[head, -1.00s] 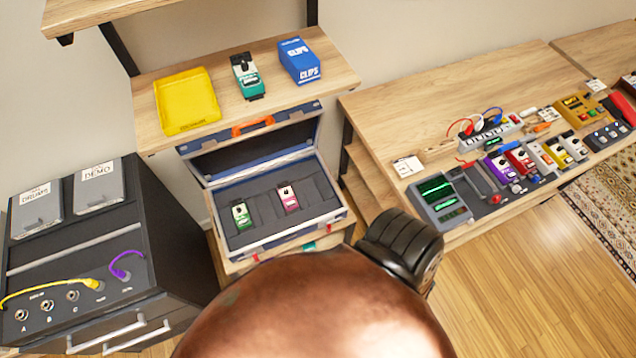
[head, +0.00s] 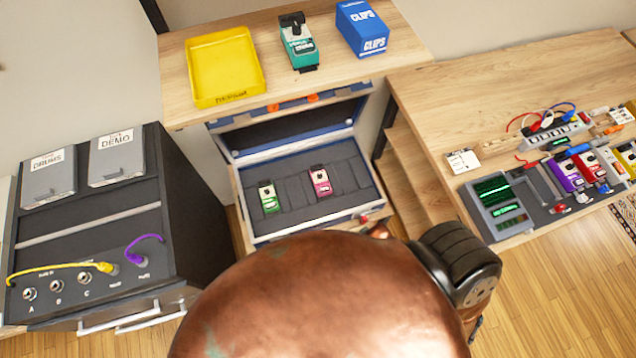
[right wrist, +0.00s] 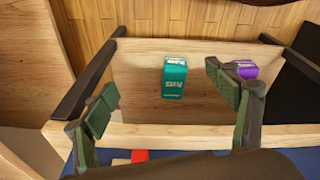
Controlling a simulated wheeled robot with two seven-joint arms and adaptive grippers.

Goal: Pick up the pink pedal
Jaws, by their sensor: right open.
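The pink pedal (head: 321,181) stands in the open blue-edged case (head: 300,217) in the head view, to the right of a green pedal (head: 269,198). Nothing holds it. My right gripper (right wrist: 160,82) is open and empty in the right wrist view. It is over the front of a wooden shelf (right wrist: 215,105), where a teal box-like pedal (right wrist: 174,77) shows between the fingers and a purple one (right wrist: 243,69) lies behind the right finger. The pink pedal does not show in that view. My left gripper is not in view.
A shelf above the case holds a yellow tray (head: 223,65), a teal pedal (head: 298,42) and a blue box (head: 361,29). A dark cabinet (head: 95,230) with cables stands left. A wooden table (head: 490,100) with devices stands right. My copper-coloured body hides the lower middle.

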